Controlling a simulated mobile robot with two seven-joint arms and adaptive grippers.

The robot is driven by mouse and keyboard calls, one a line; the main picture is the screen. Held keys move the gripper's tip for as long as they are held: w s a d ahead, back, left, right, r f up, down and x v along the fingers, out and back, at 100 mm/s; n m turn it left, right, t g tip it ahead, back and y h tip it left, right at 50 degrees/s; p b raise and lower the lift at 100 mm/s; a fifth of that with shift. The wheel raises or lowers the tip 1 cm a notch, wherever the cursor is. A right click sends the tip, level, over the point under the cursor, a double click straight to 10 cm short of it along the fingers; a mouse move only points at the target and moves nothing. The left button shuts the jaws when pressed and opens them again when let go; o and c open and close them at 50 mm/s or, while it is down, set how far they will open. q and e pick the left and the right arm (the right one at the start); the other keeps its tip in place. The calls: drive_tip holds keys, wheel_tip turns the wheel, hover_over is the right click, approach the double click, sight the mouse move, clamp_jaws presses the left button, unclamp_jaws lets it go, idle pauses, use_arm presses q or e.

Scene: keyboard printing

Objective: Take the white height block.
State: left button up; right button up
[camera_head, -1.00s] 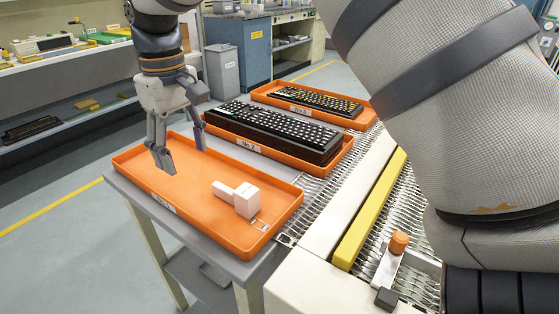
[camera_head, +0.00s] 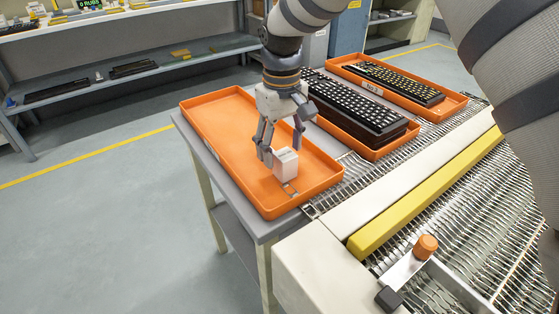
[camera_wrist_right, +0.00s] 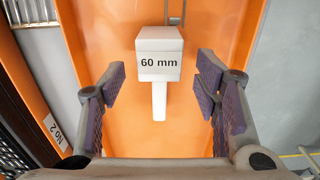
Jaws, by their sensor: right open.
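The white height block (camera_head: 286,165) stands in the near orange tray (camera_head: 215,118). The right wrist view shows it as a white block (camera_wrist_right: 159,45) marked "60 mm", with a narrow white handle (camera_wrist_right: 159,100) pointing toward my gripper. My right gripper (camera_head: 282,149) is low over the tray at the block, and its fingers partly hide the handle in the head view. In the right wrist view my right gripper (camera_wrist_right: 162,70) is open, with one finger on each side of the handle and clear gaps to both. My left gripper is not in view.
A black keyboard (camera_head: 358,105) lies in the middle orange tray and another (camera_head: 395,80) in the far one. A metal mesh conveyor (camera_head: 450,225) with a yellow rail (camera_head: 425,195) runs at the right. The left part of the near tray is empty.

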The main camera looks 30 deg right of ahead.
wheel_tip(320, 180, down, 2)
drive_tip(key=shift+w+f, duration=0.1)
clamp_jaws()
wheel_tip(320, 180, up, 3)
drive_tip(key=shift+r, duration=0.1)
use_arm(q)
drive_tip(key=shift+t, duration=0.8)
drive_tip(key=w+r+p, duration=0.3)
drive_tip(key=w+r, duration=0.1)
use_arm(e)
drive_tip(key=s+a+r, duration=0.9)
drive_tip(key=s+r, duration=0.1)
drive_tip(key=s, duration=0.1)
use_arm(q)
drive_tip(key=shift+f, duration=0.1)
